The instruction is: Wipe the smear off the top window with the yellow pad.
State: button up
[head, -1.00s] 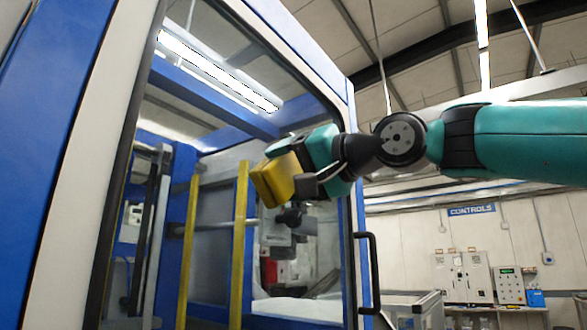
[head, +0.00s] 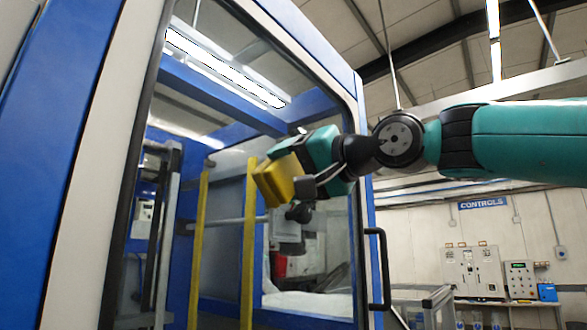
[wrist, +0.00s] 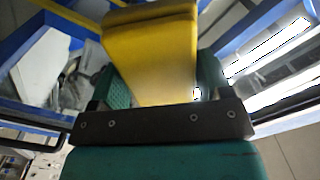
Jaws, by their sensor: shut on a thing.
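The yellow pad (head: 275,182) is a thick block held between the fingers of my gripper (head: 297,168). In the wrist view the pad (wrist: 152,55) sticks out beyond the two green fingers. The window (head: 225,145) is a large dark-framed glass pane in a blue and white machine housing. In the head view the pad and gripper overlap the right part of the pane; I cannot tell whether the pad touches the glass. I cannot make out a smear; bright lamp streaks cross the upper glass.
A black door handle (head: 380,268) stands out at the right edge of the door, below my arm. Yellow uprights (head: 248,245) show through the glass. Control cabinets (head: 472,272) stand by the far wall at right.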

jog(key=shift+w+d+p, duration=0.6)
jog(key=shift+w+d, duration=0.55)
jog(key=shift+w, duration=0.2)
jog(key=shift+w+d+p, duration=2.05)
jog(key=shift+w+d, duration=0.1)
jog(key=shift+w, duration=0.85)
jog(key=shift+s+a+b, duration=0.8)
jog(key=shift+s+a, duration=0.35)
jog(key=shift+s, duration=0.3)
jog(key=shift+s+a+b, duration=0.75)
jog(key=shift+s+a, duration=0.35)
jog(key=shift+s, duration=0.35)
jog(key=shift+s+a+b, duration=0.8)
jog(key=shift+s+a, duration=0.35)
jog(key=shift+s, duration=0.3)
jog(key=shift+s+r+p, duration=0.15)
jog(key=shift+r+p, duration=1.1)
jog(key=shift+r, duration=0.25)
jog(key=shift+w+d+f+p, duration=0.15)
jog(key=shift+w+d+p, duration=0.45)
jog(key=shift+w+d, duration=0.8)
jog(key=w+d+p, duration=0.4)
jog(key=w, duration=0.2)
